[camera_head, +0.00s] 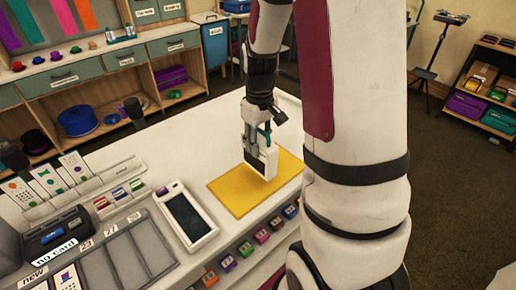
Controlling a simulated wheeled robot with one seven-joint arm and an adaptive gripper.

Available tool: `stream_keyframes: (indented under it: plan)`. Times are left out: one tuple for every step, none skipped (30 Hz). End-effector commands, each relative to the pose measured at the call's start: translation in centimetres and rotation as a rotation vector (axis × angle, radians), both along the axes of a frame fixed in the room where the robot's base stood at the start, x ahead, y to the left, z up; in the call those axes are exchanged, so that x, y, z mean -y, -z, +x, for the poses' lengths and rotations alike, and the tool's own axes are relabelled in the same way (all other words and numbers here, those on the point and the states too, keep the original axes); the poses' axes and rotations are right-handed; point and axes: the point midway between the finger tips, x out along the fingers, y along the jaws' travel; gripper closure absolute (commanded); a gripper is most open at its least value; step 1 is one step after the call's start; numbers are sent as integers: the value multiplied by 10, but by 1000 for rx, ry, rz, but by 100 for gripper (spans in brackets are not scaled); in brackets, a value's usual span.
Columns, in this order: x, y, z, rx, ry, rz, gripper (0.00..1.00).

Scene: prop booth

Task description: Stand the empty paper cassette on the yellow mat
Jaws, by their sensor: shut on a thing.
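My gripper (256,138) points down over the yellow mat (228,196) on the white counter. It is shut on a small white box-like piece with a dark edge, which looks like the paper cassette (266,163).
A white device with a dark screen (189,217) lies left of the mat. Small coloured items line the counter's front. The counter behind the mat is clear.

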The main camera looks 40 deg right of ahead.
Motion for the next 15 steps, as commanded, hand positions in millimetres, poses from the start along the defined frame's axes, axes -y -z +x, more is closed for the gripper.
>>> stream_keyframes:
  plan:
    - [3,0,3,0,0,0,100]
    - [4,0,4,0,-1,0,100]
    - [5,1,5,0,-1,0,100]
    - [5,2,5,-1,-1,0,100]
    - [5,3,5,-1,-1,1,100]
    - [5,7,5,-2,-2,1,100]
    - [5,10,4,-3,-2,2,100]
    - [5,14,4,-4,-2,2,100]
    - [5,19,4,-4,-1,2,100]
    - [5,24,3,-5,-1,3,100]
    - [5,28,4,-4,-1,2,100]
    - [5,32,4,-4,-1,2,100]
    - [5,34,4,-3,0,2,100]
    - [5,36,4,-2,0,1,100]
    - [5,36,5,0,0,0,100]
